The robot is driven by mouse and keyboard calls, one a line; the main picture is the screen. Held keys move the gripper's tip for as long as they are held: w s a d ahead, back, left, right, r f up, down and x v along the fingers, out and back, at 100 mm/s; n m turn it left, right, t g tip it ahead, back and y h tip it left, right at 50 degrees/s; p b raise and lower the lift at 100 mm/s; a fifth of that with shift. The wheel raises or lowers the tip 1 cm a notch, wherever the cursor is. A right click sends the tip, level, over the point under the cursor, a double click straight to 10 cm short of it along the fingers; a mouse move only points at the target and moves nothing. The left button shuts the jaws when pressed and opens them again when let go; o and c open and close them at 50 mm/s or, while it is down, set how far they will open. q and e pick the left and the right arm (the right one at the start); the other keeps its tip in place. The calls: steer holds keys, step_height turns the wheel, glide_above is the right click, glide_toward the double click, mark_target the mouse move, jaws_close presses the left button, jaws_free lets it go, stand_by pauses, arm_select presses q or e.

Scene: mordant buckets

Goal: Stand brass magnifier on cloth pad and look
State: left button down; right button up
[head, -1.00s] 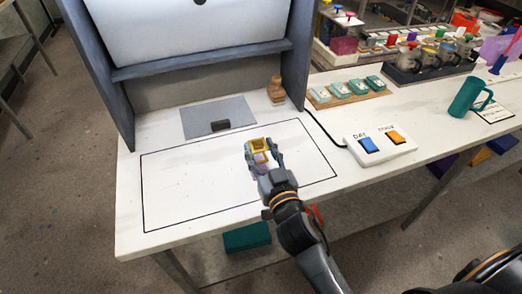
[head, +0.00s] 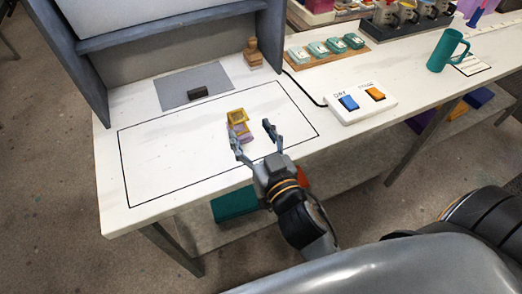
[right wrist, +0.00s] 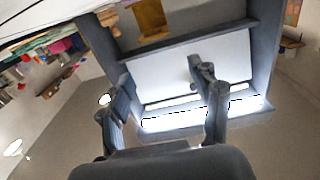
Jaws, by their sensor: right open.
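The brass magnifier (head: 237,117), a small yellow square frame, stands on a lilac cloth pad (head: 243,133) inside the black outline on the white table. Its top appears tilted open in the head view. My right gripper (head: 252,132) is open at the near side of the pad, its fingers spread and nothing between them. In the right wrist view my open gripper (right wrist: 161,75) is also empty, and a yellow piece that looks like the magnifier (right wrist: 150,18) shows at the top, beyond the fingers. My left gripper is out of view.
A grey mat (head: 220,82) with a dark block (head: 198,92) lies under the hooded booth (head: 180,25). A wooden stamp (head: 252,52) stands beside it. A switch box (head: 345,109) and a green mug (head: 442,52) are to the right. The outlined area left of the pad is clear.

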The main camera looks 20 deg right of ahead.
steer(key=s+b, duration=0.1)
steer(key=s, duration=0.2)
steer(key=shift+s+f, duration=0.15)
steer(key=shift+s, duration=0.8)
